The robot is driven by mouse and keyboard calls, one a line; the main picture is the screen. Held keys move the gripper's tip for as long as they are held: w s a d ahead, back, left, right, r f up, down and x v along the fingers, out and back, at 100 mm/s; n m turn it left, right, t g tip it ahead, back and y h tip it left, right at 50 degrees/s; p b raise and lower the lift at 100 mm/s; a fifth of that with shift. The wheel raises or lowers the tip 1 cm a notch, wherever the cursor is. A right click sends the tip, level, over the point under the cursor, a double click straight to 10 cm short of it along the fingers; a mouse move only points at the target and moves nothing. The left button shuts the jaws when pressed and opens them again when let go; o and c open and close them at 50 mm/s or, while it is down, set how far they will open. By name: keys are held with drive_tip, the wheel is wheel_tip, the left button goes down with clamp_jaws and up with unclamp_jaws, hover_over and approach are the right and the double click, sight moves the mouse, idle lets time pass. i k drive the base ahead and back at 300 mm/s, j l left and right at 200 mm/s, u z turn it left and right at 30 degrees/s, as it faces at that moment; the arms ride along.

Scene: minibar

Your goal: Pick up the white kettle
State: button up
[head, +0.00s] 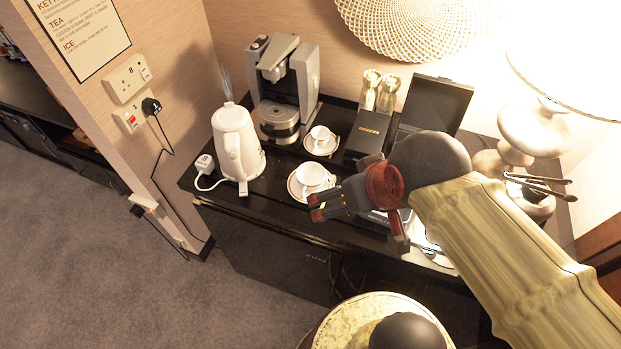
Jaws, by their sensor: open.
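The white kettle (238,146) stands upright at the left end of the dark minibar counter, its handle facing the front. My gripper (313,207) is to the right of the kettle, above the front edge of the counter, pointing left. Its fingers are apart and nothing is between them.
A white cup on a saucer (312,178) is close to my gripper, with a smaller cup (320,136) behind. A coffee machine (283,85) stands behind the kettle. A white plug (204,165) with cable lies left of it. A lamp (535,125) stands right.

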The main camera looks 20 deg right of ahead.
sight(239, 154)
drive_tip(key=j+z, duration=0.6)
drive_tip(key=j, duration=0.25)
drive_tip(key=k+j+z, duration=0.25)
drive_tip(key=j+z, duration=0.3)
drive_tip(key=j, duration=0.2)
drive_tip(key=i, duration=0.45)
